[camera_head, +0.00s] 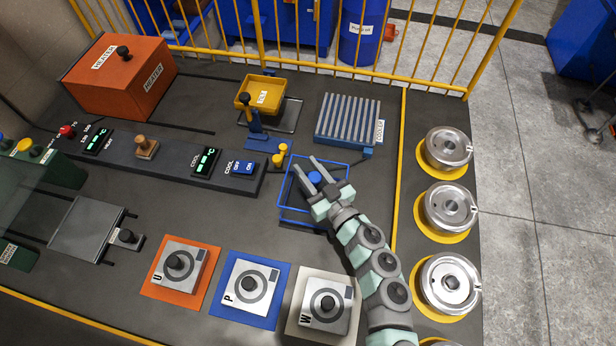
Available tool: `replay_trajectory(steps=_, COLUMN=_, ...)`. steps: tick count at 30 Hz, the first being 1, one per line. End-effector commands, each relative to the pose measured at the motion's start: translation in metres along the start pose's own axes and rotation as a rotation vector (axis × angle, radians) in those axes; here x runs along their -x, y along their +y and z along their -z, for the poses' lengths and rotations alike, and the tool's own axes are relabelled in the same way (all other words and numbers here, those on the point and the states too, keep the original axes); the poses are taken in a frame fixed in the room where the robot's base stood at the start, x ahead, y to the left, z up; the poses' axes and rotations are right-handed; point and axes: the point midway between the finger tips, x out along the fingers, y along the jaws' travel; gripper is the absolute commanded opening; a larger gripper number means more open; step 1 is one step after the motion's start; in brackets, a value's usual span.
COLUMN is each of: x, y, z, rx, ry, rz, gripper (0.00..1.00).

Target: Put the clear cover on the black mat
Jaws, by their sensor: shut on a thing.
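The clear cover (290,198) is a see-through box with thin blue edges and a blue knob (314,178) on top. It is right of the control panel, in front of the cooler. My gripper (314,172) comes in from the lower right and is shut on the blue knob, with one finger on each side. My wrist hides the cover's right part. I cannot tell whether the cover rests on the bench or hangs just above it. I cannot clearly pick out a black mat against the dark bench; a dark patch shows at the cover's front edge.
The finned cooler (347,118) stands behind, with a yellow tray on a blue press (260,94) to its left. Orange (178,274), blue (248,285) and pale (325,302) mats with metal blocks lie in front. Several round metal moulds on yellow rings line the right. A control panel (170,160) runs left.

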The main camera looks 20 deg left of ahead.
Motion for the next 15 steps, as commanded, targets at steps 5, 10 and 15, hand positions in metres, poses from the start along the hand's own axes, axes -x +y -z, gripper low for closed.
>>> replay_trajectory(steps=5, x=-0.001, y=-0.002, z=-0.025, rx=-0.003, ry=0.003, rz=0.004, gripper=0.00)
replay_trajectory(steps=10, x=0.000, y=-0.001, z=-0.034, rx=0.000, ry=0.000, rz=0.003, gripper=0.00)
replay_trajectory(steps=15, x=0.000, y=-0.001, z=-0.034, rx=0.000, ry=0.001, rz=0.003, gripper=0.00)
